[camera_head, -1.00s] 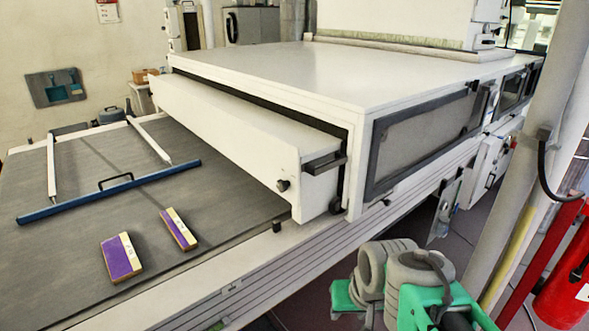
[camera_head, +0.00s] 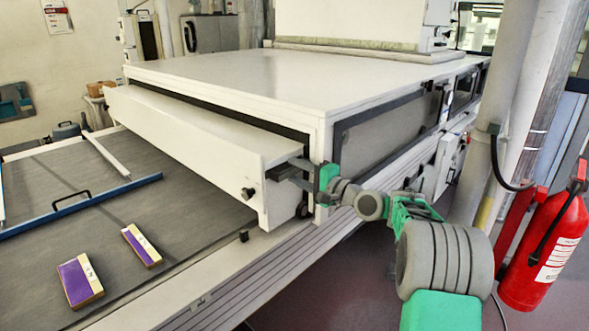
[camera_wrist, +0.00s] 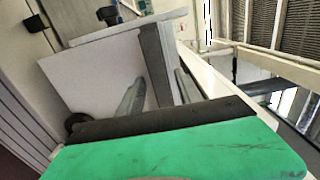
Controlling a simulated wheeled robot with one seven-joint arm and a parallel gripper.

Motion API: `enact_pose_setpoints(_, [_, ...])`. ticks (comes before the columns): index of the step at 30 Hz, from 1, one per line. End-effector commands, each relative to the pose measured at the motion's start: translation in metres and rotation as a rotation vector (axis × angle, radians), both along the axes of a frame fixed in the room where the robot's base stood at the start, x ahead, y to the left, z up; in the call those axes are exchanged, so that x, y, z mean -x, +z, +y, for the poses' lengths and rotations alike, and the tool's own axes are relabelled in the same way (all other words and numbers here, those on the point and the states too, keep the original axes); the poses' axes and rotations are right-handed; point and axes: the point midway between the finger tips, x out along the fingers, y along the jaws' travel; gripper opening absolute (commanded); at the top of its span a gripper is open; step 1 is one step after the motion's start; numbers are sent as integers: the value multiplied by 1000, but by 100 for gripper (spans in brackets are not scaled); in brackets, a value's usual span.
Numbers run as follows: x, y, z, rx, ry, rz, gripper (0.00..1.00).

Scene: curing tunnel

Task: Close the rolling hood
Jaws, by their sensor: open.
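The rolling hood (camera_head: 190,130) is a long white cover. It stands out from the mouth of the white tunnel housing (camera_head: 235,72), over the grey belt. Its dark bar handle (camera_head: 284,168) sticks out at its near right end. My gripper (camera_head: 295,172) is at this handle, reaching in from the right. In the wrist view, the two grey fingers of my gripper (camera_wrist: 158,85) are apart, with the dark handle (camera_wrist: 154,55) between them. I cannot tell if they touch it. The hood's white end panel (camera_wrist: 90,75) shows on the left there.
Two purple-and-tan blocks (camera_head: 80,281) lie on the grey belt (camera_head: 130,225) left of the hood. A blue bar with a black grip (camera_head: 85,203) lies across the belt. A red fire extinguisher (camera_head: 545,250) and a pole (camera_head: 492,130) stand at the right.

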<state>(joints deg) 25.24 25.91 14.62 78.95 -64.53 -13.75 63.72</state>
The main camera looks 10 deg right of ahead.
Motion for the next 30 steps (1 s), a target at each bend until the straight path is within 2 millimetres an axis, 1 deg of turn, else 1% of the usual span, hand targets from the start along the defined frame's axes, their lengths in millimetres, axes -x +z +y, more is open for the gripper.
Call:
enact_pose_setpoints(3, [-8, 0, 6, 1, 0, 0, 42])
enact_pose_setpoints(10, [-8, 0, 6, 2, -1, 0, 42])
enact_pose_setpoints(25, [-8, 0, 6, 2, 0, 0, 1])
enact_pose_setpoints(30, [-8, 0, 6, 3, 0, 0, 0])
